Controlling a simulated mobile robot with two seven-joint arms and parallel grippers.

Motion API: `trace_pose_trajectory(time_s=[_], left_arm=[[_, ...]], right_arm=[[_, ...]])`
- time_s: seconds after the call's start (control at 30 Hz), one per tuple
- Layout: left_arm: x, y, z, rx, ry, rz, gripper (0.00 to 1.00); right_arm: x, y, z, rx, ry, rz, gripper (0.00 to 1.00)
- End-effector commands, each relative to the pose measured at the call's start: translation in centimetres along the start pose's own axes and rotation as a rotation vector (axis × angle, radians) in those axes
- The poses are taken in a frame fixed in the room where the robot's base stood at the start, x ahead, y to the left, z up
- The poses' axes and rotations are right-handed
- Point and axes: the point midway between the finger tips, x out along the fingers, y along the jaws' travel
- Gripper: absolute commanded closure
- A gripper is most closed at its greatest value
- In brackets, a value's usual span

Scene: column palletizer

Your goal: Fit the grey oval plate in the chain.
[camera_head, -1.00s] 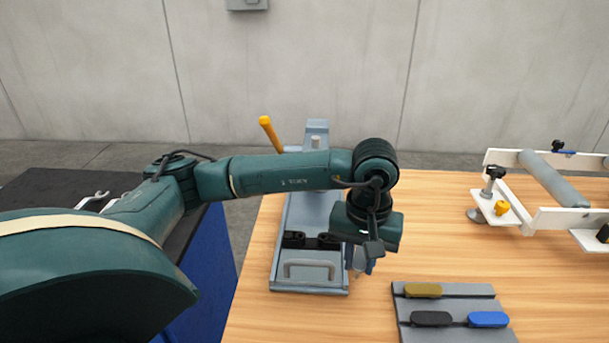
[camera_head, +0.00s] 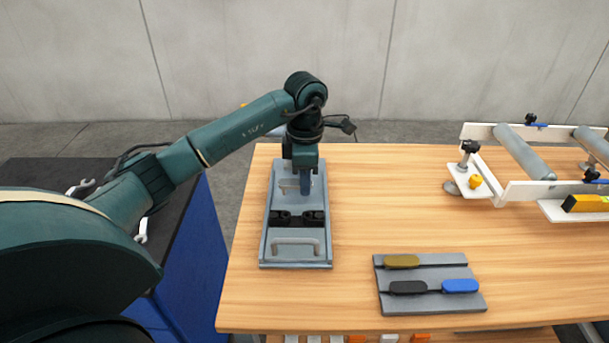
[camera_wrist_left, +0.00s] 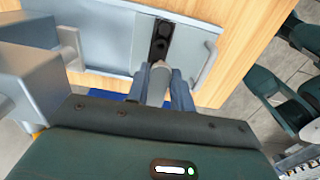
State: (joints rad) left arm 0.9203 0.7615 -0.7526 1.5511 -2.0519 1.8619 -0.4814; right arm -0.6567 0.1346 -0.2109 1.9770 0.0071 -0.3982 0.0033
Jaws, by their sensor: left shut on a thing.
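My left gripper (camera_head: 305,188) points down over the grey fixture (camera_head: 324,240), behind the dark chain links (camera_head: 300,218). In the left wrist view my left gripper (camera_wrist_left: 161,92) is shut on the grey oval plate (camera_wrist_left: 158,82), which shows between its two fingers. The dark chain links (camera_wrist_left: 161,40) lie in the fixture's channel just beyond the plate there. The plate looks apart from the links, but its height over the channel is hard to tell. In the head view the plate cannot be made out. My right gripper is not in view.
A grey rack (camera_head: 430,304) holds an olive plate (camera_head: 401,261), a black plate (camera_head: 407,287) and a blue plate (camera_head: 460,285). A handle (camera_head: 296,242) stands at the fixture's front. A white roller frame (camera_head: 520,194) is at the right. The wooden table (camera_head: 390,200) between is clear.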

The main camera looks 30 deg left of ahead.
Motion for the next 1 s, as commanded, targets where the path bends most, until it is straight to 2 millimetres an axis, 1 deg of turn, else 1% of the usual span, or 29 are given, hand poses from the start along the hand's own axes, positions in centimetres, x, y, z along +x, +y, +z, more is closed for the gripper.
trace_pose_trajectory(time_s=[0.03,0.27,0.5,0.67,0.8,1.0], left_arm=[[0.7,-0.1,0.1,0.001,0.000,-0.001,1.00],[3.0,-0.3,0.7,0.007,-0.001,-0.001,1.00],[5.2,-0.5,1.2,0.011,-0.001,0.000,1.00],[5.8,-0.5,1.4,0.013,-0.001,0.000,1.00],[5.9,-0.5,1.4,0.013,-0.001,0.001,1.00],[5.8,-0.5,1.4,0.013,0.000,0.001,1.00]], right_arm=[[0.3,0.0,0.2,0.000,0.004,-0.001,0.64],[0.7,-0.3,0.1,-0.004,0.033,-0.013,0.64],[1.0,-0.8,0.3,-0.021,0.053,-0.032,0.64],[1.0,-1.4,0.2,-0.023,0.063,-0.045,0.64],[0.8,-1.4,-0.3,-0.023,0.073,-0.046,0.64],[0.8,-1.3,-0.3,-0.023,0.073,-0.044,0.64]])
